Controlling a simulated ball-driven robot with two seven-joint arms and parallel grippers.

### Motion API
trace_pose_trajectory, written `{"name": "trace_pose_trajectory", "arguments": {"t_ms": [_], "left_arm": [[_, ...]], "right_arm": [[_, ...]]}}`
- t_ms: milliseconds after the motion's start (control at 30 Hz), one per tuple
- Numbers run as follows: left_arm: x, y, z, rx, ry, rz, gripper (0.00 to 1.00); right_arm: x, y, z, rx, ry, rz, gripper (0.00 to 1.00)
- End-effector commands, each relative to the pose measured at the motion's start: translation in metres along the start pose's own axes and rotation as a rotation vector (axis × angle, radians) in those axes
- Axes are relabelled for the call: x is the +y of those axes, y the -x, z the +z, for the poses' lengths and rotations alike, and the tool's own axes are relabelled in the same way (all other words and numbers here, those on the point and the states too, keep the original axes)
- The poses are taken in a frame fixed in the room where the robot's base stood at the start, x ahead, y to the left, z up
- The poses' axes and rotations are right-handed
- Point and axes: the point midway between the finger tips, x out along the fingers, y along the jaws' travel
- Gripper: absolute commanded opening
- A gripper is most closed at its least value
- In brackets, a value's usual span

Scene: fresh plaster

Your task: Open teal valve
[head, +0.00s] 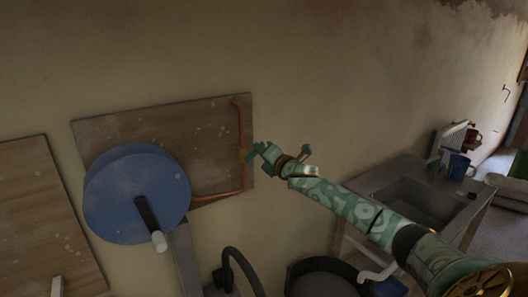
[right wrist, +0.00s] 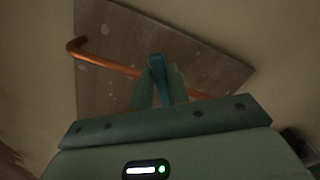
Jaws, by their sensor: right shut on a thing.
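The teal valve's handle (right wrist: 157,72) shows in the right wrist view as a narrow upright teal piece in front of a copper pipe (right wrist: 110,61). My right gripper (right wrist: 158,92) is shut on it, one finger on each side. In the head view, my right gripper (head: 257,151) reaches the pipe's vertical run (head: 241,118) at the right edge of a wooden board (head: 180,125). The fingers largely hide the valve there, and its exact angle is hard to tell. My left gripper is not in view.
A large blue disc (head: 115,208) with a black, white-ended handle stands in front of the board's left part. Below are a dark round tub (head: 325,262) and a black curved hose (head: 240,262). A sink counter (head: 405,180) with a blue mug (head: 459,167) stands to the right.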

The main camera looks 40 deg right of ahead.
Motion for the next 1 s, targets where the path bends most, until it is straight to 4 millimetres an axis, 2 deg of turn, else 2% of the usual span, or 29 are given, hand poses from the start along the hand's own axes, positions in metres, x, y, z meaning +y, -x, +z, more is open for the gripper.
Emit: {"name": "trace_pose_trajectory", "arguments": {"t_ms": [67,333,500,600,700,867,1000], "left_arm": [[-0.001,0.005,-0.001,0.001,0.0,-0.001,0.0],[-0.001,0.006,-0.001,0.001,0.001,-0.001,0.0],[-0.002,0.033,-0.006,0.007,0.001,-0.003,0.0],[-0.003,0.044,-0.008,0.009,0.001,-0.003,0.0],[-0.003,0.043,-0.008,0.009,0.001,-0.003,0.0],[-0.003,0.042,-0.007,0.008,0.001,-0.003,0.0],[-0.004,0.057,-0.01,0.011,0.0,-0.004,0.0]], "right_arm": [[0.004,0.0,0.001,0.002,0.072,0.0,0.01],[0.005,0.0,-0.001,0.002,0.119,0.0,0.01],[0.027,0.0,-0.005,0.005,0.532,0.001,0.01],[0.032,0.001,-0.01,0.005,0.724,0.001,0.01],[0.031,0.0,-0.014,0.005,0.779,0.001,0.01],[0.029,0.0,-0.015,0.004,0.777,0.001,0.01],[0.038,0.0,-0.018,0.004,0.94,0.001,0.01]]}}
